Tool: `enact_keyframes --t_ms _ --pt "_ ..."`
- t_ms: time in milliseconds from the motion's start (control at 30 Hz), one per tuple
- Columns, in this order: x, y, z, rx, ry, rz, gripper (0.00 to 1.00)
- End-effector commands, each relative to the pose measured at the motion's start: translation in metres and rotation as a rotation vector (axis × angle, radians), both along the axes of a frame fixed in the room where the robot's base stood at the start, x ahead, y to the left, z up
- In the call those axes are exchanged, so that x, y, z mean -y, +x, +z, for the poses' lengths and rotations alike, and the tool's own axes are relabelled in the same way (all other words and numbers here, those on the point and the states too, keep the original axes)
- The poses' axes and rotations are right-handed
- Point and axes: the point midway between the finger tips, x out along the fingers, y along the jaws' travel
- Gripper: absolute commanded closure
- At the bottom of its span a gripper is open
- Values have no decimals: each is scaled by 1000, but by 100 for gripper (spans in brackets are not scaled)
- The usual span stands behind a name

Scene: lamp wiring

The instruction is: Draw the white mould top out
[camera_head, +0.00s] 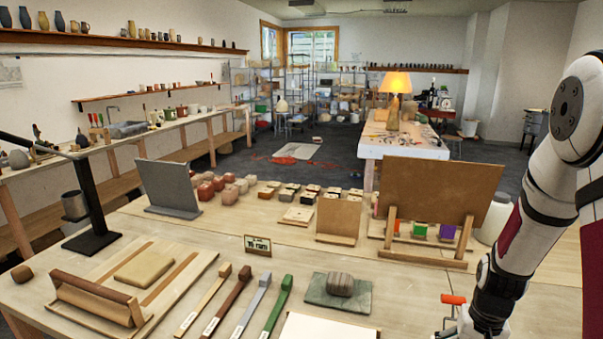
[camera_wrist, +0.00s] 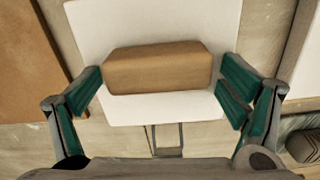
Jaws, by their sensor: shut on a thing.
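In the wrist view a flat white slab (camera_wrist: 155,22), which I take for the white mould top, lies under a tan block (camera_wrist: 160,70) that looks like its handle. My gripper (camera_wrist: 160,82) has its green-padded fingers against the block's left and right ends and is shut on it. I cannot tell whether the slab is lifted or rests on something. In the head view my arm comes down at the right edge; my fingers and the held block are out of the picture.
In the wrist view a brown board (camera_wrist: 32,65) lies left and a grey rounded lump (camera_wrist: 305,146) lower right.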

Motion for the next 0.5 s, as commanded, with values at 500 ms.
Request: enact_keyframes --t_ms 500 --pt "-1 -4 18 -11 2 2 96"
